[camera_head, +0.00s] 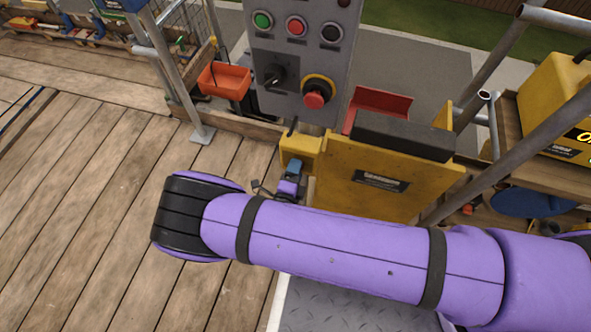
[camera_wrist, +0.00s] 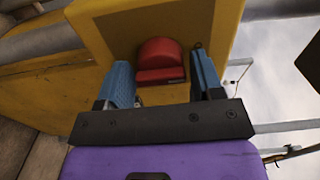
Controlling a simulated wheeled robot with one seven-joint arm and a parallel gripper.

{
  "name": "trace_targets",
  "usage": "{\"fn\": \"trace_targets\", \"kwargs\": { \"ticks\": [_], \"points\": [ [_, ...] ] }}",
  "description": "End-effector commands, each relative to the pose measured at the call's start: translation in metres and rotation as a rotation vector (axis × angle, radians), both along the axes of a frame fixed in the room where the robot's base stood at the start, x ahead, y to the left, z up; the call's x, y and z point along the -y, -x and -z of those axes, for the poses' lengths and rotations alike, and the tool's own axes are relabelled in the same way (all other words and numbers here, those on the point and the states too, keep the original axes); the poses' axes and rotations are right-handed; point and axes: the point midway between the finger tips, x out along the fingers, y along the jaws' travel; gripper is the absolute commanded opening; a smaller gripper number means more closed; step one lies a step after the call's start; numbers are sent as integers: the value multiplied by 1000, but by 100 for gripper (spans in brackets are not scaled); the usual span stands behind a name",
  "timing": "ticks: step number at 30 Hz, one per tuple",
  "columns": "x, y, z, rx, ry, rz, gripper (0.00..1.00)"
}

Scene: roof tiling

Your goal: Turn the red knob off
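The red knob (camera_wrist: 160,56) shows in the wrist view as a rounded red piece with a bar across its near side, set on a yellow surface (camera_wrist: 105,30). My gripper (camera_wrist: 163,72) has its two blue fingers spread, one on either side of the knob. The fingers look close to its sides; I cannot tell whether either touches. In the head view my gripper (camera_head: 292,169) is small and partly behind my purple arm, beside the yellow box (camera_head: 372,190). The knob is hidden in that view.
A grey control panel (camera_head: 345,60) stands above, with green, red and black buttons, a black rotary switch (camera_head: 274,75) and a red mushroom button (camera_head: 314,99). Metal scaffold poles (camera_head: 510,140) stand at the right. A red bin (camera_head: 224,81) hangs at the left.

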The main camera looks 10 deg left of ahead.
Motion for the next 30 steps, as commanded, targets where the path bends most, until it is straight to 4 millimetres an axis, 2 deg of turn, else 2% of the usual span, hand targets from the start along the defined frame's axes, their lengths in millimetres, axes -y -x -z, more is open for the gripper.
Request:
{"fn": "trace_targets", "kwargs": {
  "ticks": [9, 13, 17, 24, 30],
  "points": [
    [1, 0, 0, 2, -1, 1, 72],
    [0, 7, 0, 1, -1, 1, 72],
    [-2, 26, 0, 0, -1, -1, 72],
    [-6, 71, 0, 1, -1, -1, 72],
    [-8, 97, 0, 1, -1, 0, 72]
  ]
}}
